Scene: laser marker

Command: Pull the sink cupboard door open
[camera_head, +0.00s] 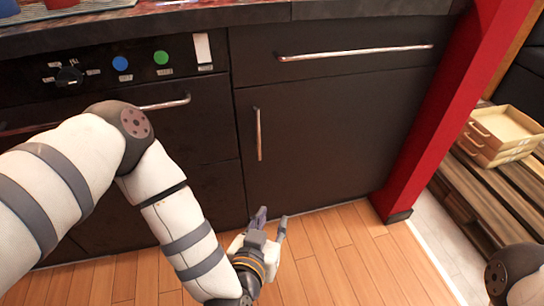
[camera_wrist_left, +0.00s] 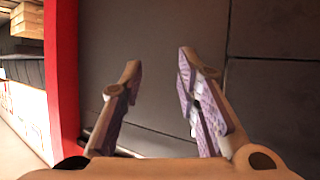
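A dark cupboard door (camera_head: 330,140) is shut below a drawer, in the middle of the head view. Its upright metal handle (camera_head: 258,133) is near the door's left edge. My left gripper (camera_head: 271,218) is low in front of the door, below the handle, with its fingers apart and nothing between them. In the left wrist view the open left gripper (camera_wrist_left: 157,72) faces a dark panel (camera_wrist_left: 155,30) with a seam at its right; no handle shows there. My right gripper is out of view. No sink shows, so I cannot confirm this is the sink cupboard.
The drawer (camera_head: 350,68) above has a long horizontal handle. An appliance panel with a blue button (camera_head: 120,63) and a green button (camera_head: 161,57) is at left. A red post (camera_head: 440,120) stands right of the door. Wooden trays (camera_head: 500,135) are beyond it. The wooden floor (camera_head: 340,260) in front is clear.

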